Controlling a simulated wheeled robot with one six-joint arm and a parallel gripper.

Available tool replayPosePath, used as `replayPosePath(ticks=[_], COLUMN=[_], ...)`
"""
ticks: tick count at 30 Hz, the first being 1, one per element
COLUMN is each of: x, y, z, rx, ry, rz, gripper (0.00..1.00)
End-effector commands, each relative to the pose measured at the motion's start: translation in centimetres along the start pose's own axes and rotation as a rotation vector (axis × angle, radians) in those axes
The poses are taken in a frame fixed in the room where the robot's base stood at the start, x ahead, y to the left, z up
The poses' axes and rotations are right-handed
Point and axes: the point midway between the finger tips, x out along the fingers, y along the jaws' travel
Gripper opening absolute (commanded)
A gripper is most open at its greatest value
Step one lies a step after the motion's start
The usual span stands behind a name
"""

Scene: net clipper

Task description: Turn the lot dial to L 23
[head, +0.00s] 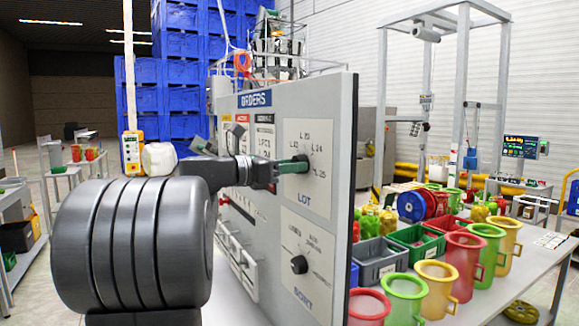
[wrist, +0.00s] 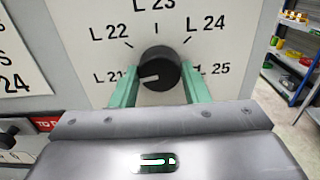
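The lot dial is a black round knob (wrist: 159,69) on a pale panel, with the marks L 21, L 22, L 23, L 24 and L 25 around it. Its white pointer aims left and slightly down, towards L 21; L 23 is straight above the knob. My gripper (wrist: 159,82) has its green fingers on the left and right of the knob, and they appear to touch it on both sides.
A second black knob (head: 299,264), labelled SORT, sits lower on the same board (head: 255,215). To the right, a table carries coloured jugs (head: 465,258) and crates (head: 378,257). In the wrist view a shelf (wrist: 295,70) stands at the far right.

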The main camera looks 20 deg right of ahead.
Motion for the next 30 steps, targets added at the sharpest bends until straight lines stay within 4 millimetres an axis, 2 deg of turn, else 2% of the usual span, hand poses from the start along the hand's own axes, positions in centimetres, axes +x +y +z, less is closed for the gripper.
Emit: replayPosePath(ticks=[2,14,30], x=[-0.01,-0.02,-0.02], y=[0.00,0.00,0.01], z=[0.01,-0.16,-0.35], rx=[0.000,0.073,0.529], ry=[0.000,0.000,-0.001], rz=[0.000,0.000,0.000], gripper=[0.19,0.19,0.19])
